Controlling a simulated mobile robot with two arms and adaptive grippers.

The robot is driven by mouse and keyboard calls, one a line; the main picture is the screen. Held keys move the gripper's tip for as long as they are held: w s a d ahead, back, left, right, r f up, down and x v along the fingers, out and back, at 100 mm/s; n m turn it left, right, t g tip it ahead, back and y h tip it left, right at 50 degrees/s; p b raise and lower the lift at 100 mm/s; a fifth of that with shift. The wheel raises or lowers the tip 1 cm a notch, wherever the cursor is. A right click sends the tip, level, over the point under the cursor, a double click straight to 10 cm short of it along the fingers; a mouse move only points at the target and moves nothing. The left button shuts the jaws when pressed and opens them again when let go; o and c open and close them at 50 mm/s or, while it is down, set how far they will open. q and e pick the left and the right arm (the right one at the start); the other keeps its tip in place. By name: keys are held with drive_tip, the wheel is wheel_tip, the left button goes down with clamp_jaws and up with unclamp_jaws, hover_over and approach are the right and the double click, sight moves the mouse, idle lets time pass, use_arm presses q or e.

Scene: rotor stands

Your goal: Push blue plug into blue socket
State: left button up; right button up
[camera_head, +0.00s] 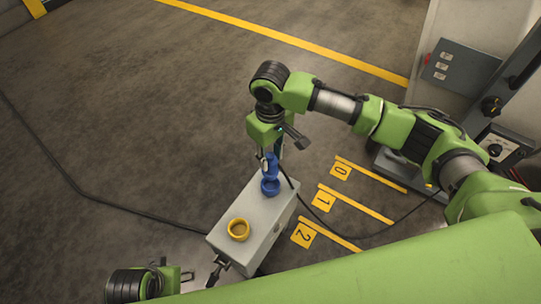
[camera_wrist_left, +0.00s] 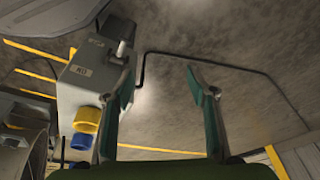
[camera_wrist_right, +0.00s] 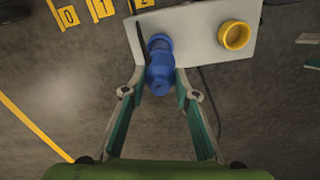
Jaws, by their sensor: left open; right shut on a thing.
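The blue plug (camera_head: 270,166) stands about upright at the blue socket (camera_head: 270,187) on top of a grey box (camera_head: 257,222). My right gripper (camera_head: 268,157) comes down from above and is shut on the plug. In the right wrist view the plug (camera_wrist_right: 161,78) sits between the fingertips (camera_wrist_right: 160,78), overlapping the blue socket (camera_wrist_right: 159,43). How deep the plug is seated cannot be told. In the left wrist view my left gripper (camera_wrist_left: 157,60) is open and empty, with the box (camera_wrist_left: 88,78) beside its left finger. The blue socket (camera_wrist_left: 82,142) is at that view's lower left.
A yellow socket (camera_head: 238,230) sits on the same box. A black cable (camera_head: 130,208) runs over the floor to the box. Yellow floor marks numbered 0, 1 and 2 (camera_head: 324,201) lie right of it. A grey cabinet (camera_head: 460,68) stands upper right. Floor at left is mostly clear.

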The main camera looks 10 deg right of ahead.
drive_tip(key=shift+f+b, duration=0.35)
drive_tip(key=shift+b, duration=0.15)
drive_tip(key=shift+f+b, duration=0.3)
drive_tip(key=shift+b, duration=0.2)
use_arm(q)
drive_tip(key=v, duration=0.6)
use_arm(e)
drive_tip(key=shift+f+b, duration=0.3)
drive_tip(key=shift+b, duration=0.2)
drive_tip(key=shift+f+b, duration=0.4)
drive_tip(key=shift+b, duration=0.25)
use_arm(q)
drive_tip(key=w+d+r+t, duration=0.1)
drive_tip(key=w+t, duration=0.2)
drive_tip(key=w, duration=0.3)
drive_tip(key=shift+w+d+h, duration=0.35)
drive_tip(key=shift+w+h, duration=0.05)
drive_tip(key=shift+s, duration=0.15)
